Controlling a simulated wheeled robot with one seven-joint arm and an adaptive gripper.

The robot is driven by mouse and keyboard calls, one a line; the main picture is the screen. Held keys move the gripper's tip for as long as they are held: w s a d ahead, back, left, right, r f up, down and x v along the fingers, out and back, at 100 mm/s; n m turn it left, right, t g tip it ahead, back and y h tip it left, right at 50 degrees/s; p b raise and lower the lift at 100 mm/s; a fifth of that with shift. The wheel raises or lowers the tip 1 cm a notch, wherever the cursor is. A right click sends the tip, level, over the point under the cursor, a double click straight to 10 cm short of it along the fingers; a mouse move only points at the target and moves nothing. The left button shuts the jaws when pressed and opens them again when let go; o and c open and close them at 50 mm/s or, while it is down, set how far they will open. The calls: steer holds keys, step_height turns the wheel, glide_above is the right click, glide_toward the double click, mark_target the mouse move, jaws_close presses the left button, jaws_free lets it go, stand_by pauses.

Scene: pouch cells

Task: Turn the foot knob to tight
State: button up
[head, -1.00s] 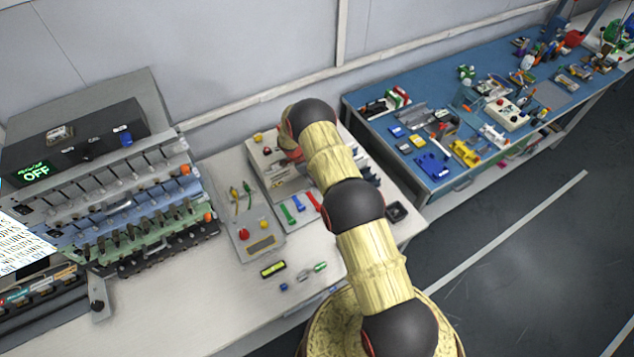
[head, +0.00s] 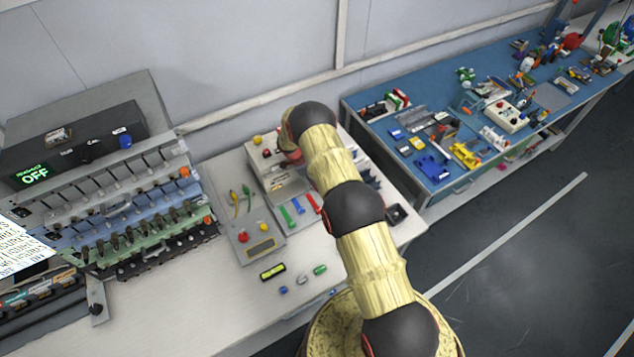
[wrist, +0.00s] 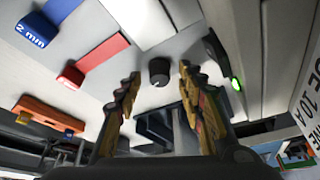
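A round black knob (wrist: 159,71) with a white mark stands on a pale panel in the wrist view; I take it for the foot knob. My gripper (wrist: 159,80) is open, one yellow-and-black finger on each side of the knob. Gaps show between the knob and both fingers, so I see no contact. I cannot read any tight marking. In the head view my arm hides the knob and the gripper; it reaches over the pale fixture (head: 256,160) on the white bench.
A green light (wrist: 236,84) glows at right. A rack with an OFF display (head: 34,174) stands left; a blue-topped bench (head: 440,185) stands right.

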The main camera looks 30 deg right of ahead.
steer(key=v, duration=1.2)
steer(key=shift+w, duration=0.1)
